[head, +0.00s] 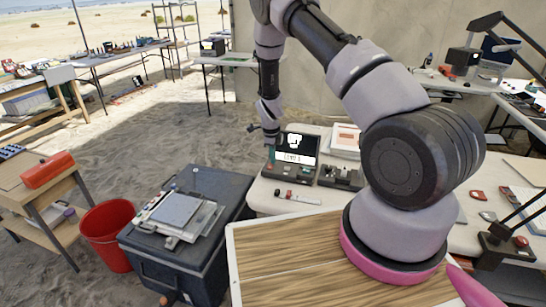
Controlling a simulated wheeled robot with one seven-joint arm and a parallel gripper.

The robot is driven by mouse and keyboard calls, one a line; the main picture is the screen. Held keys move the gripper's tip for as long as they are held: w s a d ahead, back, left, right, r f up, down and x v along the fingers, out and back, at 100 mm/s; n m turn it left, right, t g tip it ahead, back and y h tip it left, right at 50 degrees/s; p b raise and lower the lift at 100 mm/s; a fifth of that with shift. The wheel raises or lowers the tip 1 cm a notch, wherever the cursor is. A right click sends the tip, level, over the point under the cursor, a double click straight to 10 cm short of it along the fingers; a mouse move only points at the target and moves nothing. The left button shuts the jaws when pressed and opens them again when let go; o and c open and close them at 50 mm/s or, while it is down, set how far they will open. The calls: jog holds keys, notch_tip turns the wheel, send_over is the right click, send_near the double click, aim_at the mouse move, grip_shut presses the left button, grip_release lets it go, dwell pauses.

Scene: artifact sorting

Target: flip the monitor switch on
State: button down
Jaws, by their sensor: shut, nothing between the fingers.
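The monitor (297,147) is a small dark screen on the white table, lit with a white figure above a white label strip. A dark base with small red knobs (283,168) sits below the screen. I cannot tell which small part is the switch. My gripper (270,143) points down at the monitor's left edge, close to the left side of the screen. It is shut with nothing in it. The fingertips are small and dark here, and I cannot tell whether they touch the monitor.
A dark box with knobs (340,176) stands right of the monitor, with papers (346,139) behind. A red-and-white marker-like item (297,197) lies in front. A wooden-topped surface (290,256), dark chest (150,246) and red bucket (107,228) are nearer. My arm hides part of the table.

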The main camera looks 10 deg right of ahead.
jog(key=shift+w+d+f+g, duration=0.1)
jog(key=shift+f+g, duration=0.15)
jog(key=shift+g, duration=0.05)
jog(key=shift+s+a+r, duration=0.3)
jog(key=shift+s+a, duration=0.1)
jog(key=shift+s, duration=0.25)
jog(key=shift+r, duration=0.1)
